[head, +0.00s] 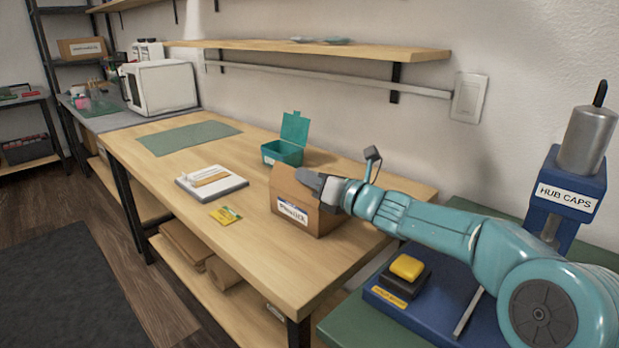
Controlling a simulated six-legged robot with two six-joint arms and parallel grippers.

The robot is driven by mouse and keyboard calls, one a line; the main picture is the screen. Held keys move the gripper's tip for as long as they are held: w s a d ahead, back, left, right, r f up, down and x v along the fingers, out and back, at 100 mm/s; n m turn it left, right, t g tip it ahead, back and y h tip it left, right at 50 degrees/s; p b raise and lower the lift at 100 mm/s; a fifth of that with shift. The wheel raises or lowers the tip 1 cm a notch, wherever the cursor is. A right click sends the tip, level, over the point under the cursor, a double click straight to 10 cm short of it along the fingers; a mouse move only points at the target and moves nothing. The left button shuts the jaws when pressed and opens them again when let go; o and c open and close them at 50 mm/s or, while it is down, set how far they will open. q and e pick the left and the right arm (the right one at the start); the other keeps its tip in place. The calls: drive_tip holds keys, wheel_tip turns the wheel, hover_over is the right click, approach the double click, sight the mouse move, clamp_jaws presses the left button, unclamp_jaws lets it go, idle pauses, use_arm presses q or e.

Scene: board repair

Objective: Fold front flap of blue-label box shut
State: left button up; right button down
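The cardboard box with a blue-edged white label (291,222) stands on the wooden workbench, near its right end. A brown flap (287,187) rises along the side above the label and looks raised. My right gripper (312,181) reaches in from the right over the top of the box, close to or touching the flap's upper edge; I cannot tell which. It hides much of the box's top, and its finger gap does not show clearly. My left gripper is not in view.
A teal open-lidded box (283,152) stands behind the cardboard box. A blue hub caps dispenser (566,195) and a yellow button (407,267) are at right. A shelf (330,48) hangs above.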

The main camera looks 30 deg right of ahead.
drive_tip(key=shift+d, duration=0.1)
drive_tip(key=m, duration=0.1)
drive_tip(key=d+m+p, duration=0.1)
drive_tip(key=m, duration=0.1)
drive_tip(key=shift+w+f, duration=0.2)
drive_tip(key=shift+f, duration=0.15)
drive_tip(key=shift+w+d+f+m+p, duration=0.1)
drive_tip(key=shift+d+f+m+p, duration=0.25)
drive_tip(key=shift+m, duration=0.6)
drive_tip(key=shift+w+d+f+m+p, duration=0.15)
drive_tip(key=shift+f+m+p, duration=0.2)
drive_tip(key=shift+m, duration=0.6)
drive_tip(key=c, duration=1.3)
unclamp_jaws()
drive_tip(key=shift+s, duration=0.1)
drive_tip(key=shift+c, duration=0.2)
drive_tip(key=shift+f, duration=0.1)
